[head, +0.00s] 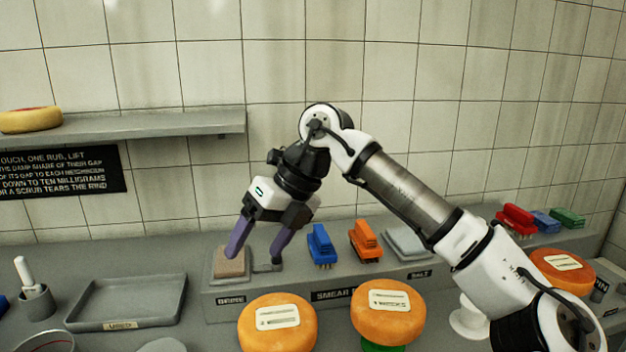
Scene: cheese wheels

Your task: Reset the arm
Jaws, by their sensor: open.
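My gripper (257,262) is in the middle of the head view, with its two purple fingers spread and pointing down. It is open, and nothing shows between the fingers. The left finger is in front of a tan block (230,264) on the raised grey ledge, at the spot labelled BRINE. I cannot tell whether the finger touches the block. My arm reaches in from the lower right and bends down at the wrist.
Blue (320,245) and orange (365,240) brushes stand on the ledge right of my gripper. Orange cheese wheels (277,338) (388,328) sit in front. A grey tray (180,297) is at left. A wall shelf (160,128) holds another wheel (30,119).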

